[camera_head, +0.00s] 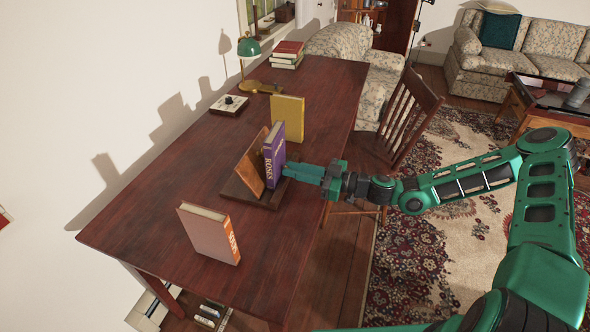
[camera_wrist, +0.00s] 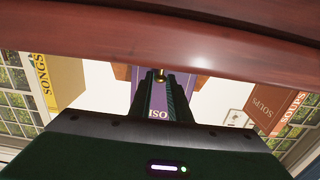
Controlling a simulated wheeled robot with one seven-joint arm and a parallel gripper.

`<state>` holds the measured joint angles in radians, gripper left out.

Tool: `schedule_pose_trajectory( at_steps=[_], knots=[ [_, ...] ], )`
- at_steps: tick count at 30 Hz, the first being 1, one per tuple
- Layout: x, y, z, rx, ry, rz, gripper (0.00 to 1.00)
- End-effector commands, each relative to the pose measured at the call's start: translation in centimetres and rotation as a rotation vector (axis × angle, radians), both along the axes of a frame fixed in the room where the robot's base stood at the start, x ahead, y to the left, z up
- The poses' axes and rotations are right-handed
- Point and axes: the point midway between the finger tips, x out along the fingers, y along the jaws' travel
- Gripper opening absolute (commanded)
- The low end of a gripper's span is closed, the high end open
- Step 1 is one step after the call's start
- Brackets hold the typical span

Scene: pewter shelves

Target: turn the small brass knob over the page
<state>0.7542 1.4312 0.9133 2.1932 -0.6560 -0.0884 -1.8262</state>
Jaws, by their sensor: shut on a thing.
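My gripper (camera_head: 289,170) reaches in from the right to the book's near side. In the wrist view my gripper (camera_wrist: 160,78) is shut on a small brass knob (camera_wrist: 160,76), seen between the fingertips in front of the purple book (camera_wrist: 150,96). The knob is too small or hidden to make out in the head view. I cannot make out a page.
An orange book (camera_head: 210,233) stands in front and a yellow book (camera_head: 287,118) behind on the table (camera_head: 170,195). A green lamp (camera_head: 249,47), a small white box with a dark dial (camera_head: 229,105) and stacked books (camera_head: 287,55) are farther back. A wooden chair (camera_head: 405,112) stands at the right edge.

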Motion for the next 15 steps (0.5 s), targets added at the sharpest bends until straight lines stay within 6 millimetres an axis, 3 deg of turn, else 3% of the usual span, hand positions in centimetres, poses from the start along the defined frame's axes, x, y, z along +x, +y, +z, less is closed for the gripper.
schedule_pose_trajectory(
  at_steps=[15],
  knots=[
    [-0.65,0.39,-0.01,0.002,0.002,-0.232,0.0]
  ],
)
